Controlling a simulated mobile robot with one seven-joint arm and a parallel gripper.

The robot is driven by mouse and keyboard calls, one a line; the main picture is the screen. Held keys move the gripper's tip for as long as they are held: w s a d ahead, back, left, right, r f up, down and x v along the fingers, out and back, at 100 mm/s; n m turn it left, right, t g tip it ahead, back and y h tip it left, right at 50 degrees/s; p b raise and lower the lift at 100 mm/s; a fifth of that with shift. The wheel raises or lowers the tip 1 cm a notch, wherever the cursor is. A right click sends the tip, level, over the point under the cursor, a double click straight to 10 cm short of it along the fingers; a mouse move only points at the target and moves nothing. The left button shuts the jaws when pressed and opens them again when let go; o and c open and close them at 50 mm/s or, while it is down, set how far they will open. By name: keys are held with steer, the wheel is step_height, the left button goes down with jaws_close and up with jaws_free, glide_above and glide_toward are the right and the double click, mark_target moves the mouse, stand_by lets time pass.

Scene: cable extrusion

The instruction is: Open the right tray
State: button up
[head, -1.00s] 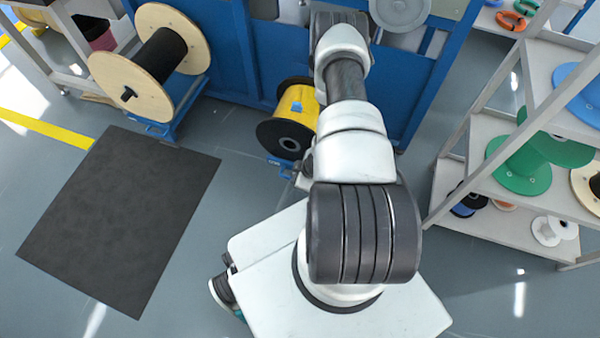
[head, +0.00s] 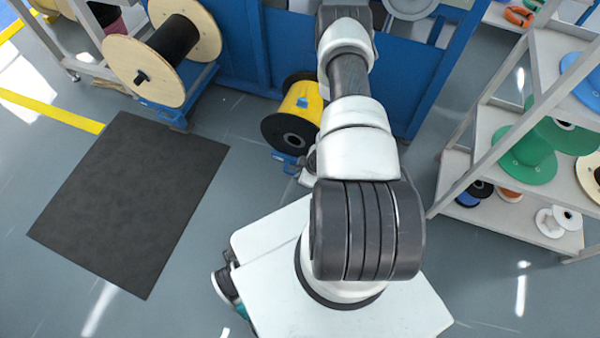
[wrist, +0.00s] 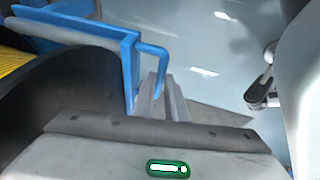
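A yellow-and-black drum (head: 301,102) sits low at the blue machine front, on the right tray. Part of this blue tray (head: 285,157) shows below the drum, beside my arm. In the wrist view the dark drum flange (wrist: 65,95) fills the left, and a blue bracket (wrist: 128,62) with a bent blue handle (wrist: 161,55) stands at the centre. My gripper (wrist: 162,84) is at the handle, whose lower end shows between the fingers. Whether the fingers are clamped on it I cannot tell.
A wooden-flanged spool (head: 165,50) stands on another blue support to the left. A dark mat (head: 130,200) lies on the floor in front. A shelf (head: 480,150) with coloured spools stands to the right. The floor between mat and my base is clear.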

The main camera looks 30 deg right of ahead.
steer(key=o, duration=0.3)
steer(key=shift+o, duration=0.2)
steer(key=shift+r, duration=0.1)
steer(key=p+v, duration=0.4)
steer(key=v, duration=1.3)
steer(key=shift+p, duration=0.35)
steer(key=shift+s+r, duration=0.1)
